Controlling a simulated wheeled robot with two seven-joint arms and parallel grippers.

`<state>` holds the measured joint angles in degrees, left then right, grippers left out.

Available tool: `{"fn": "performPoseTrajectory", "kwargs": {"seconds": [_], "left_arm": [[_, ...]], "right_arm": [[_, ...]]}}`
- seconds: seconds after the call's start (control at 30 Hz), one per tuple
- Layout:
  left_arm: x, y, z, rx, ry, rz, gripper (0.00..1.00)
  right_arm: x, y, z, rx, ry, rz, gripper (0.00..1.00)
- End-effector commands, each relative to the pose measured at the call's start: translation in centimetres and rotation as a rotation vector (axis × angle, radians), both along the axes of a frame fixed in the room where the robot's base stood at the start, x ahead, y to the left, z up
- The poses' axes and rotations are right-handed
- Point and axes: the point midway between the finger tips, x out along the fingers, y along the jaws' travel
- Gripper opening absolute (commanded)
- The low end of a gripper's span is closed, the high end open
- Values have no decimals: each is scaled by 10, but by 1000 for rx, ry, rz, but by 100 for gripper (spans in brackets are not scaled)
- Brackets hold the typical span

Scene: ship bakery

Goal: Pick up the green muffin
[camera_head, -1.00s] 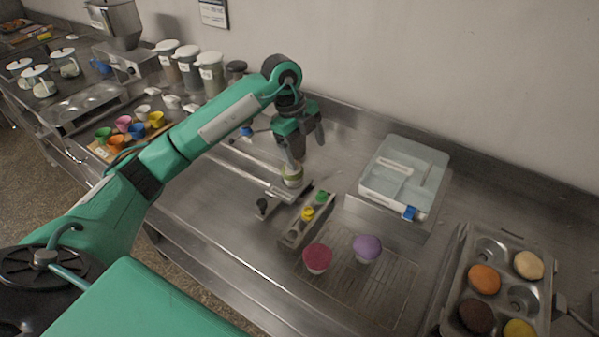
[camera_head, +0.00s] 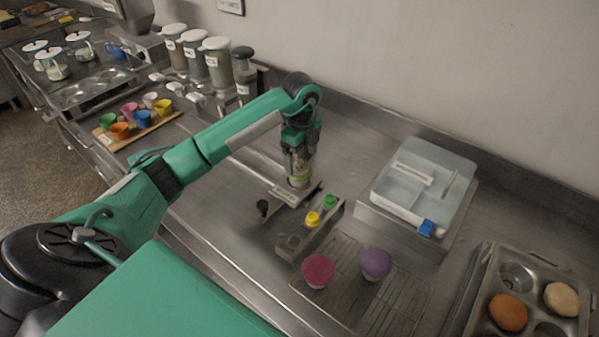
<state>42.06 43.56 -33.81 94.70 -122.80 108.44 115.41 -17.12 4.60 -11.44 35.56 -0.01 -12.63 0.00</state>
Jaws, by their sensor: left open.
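No clearly green muffin shows in the head view. A red-pink muffin (camera_head: 318,271) and a purple muffin (camera_head: 376,263) sit on the wire rack (camera_head: 345,310). An orange muffin (camera_head: 508,312) and a pale yellow muffin (camera_head: 561,299) sit in the muffin tin (camera_head: 541,272) at the lower right. My left gripper (camera_head: 299,163) is open and points down over a small pale, greenish item (camera_head: 300,182) on a flat metal stand; its fingers overlap that item in the picture, and I cannot tell whether they touch it. My right gripper is out of view.
A metal holder (camera_head: 292,242) with yellow- and green-topped bottles stands in front of my left gripper. A clear lidded box (camera_head: 408,200) is to the right. Colored cups on a board (camera_head: 112,146) and lidded jars (camera_head: 217,60) stand at the left and back.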

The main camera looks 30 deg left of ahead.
Motion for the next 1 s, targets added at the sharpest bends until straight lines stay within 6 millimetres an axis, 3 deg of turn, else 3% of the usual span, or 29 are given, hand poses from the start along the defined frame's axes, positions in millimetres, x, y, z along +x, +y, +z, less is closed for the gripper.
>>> {"fn": "performPoseTrajectory", "kwargs": {"seconds": [0.13,0.5,0.8,0.97,1.0], "left_arm": [[-1,0,-7,-1,1,-1,84],[-8,1,-50,-1,2,-1,84],[-7,2,-56,0,-1,-1,84],[-7,2,-56,0,-1,-1,52],[-7,2,-56,0,-1,-1,51]], "right_arm": [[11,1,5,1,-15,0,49],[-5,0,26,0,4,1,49],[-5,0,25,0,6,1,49],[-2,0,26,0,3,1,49],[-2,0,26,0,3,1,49]]}}
